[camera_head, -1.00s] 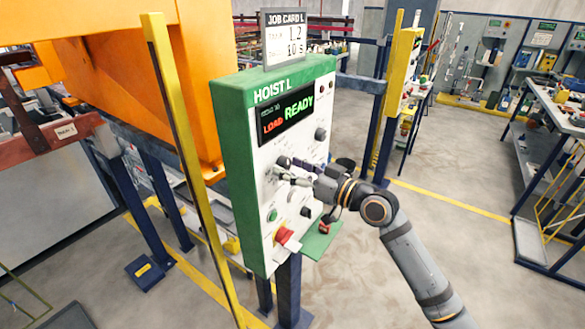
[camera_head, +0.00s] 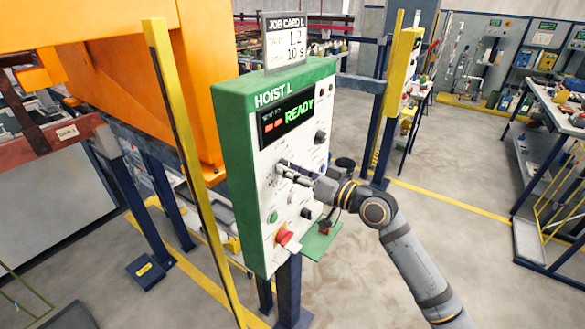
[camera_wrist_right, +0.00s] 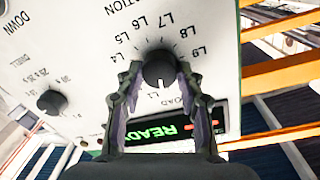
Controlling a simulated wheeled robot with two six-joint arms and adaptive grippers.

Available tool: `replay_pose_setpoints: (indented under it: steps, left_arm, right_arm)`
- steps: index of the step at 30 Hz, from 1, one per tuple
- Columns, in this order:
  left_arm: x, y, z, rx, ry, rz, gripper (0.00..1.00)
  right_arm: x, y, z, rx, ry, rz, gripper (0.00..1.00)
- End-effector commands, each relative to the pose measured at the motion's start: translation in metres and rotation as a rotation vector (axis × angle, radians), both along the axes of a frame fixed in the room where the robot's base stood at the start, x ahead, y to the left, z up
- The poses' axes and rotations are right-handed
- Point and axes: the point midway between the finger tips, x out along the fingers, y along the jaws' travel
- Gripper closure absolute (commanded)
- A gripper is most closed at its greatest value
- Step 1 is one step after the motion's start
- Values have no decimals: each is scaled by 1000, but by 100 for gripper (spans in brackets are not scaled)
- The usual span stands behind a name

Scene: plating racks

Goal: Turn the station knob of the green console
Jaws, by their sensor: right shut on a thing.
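The green console (camera_head: 232,170), labelled HOIST L, stands at the middle of the head view with a white front panel. Its screen reads READY in green beside small red marks. The station knob (camera_wrist_right: 160,68) is black and round, ringed by labels including L4 to L9, in the right wrist view. My right gripper (camera_wrist_right: 158,78) has one finger on each side of the knob and is shut on it; it also shows at the panel in the head view (camera_head: 284,169), where it hides the knob. My left gripper is not in view.
A second black knob (camera_wrist_right: 52,102) sits beside the station knob on the panel. A red button (camera_head: 284,236) and a green button (camera_head: 273,216) are low on the panel. A yellow post (camera_head: 190,160) stands left of the console.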

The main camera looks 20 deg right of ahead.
Motion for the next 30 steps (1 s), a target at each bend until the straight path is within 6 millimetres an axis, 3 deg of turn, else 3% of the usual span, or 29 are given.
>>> replay_pose_setpoints:
  steps: [15, 30]
  left_arm:
    - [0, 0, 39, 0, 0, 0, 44]
    - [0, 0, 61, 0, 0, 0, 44]
  right_arm:
    - [0, -1, 4, 378, 296, -1, 94]
    - [1, -1, 2, 627, 489, 0, 94]
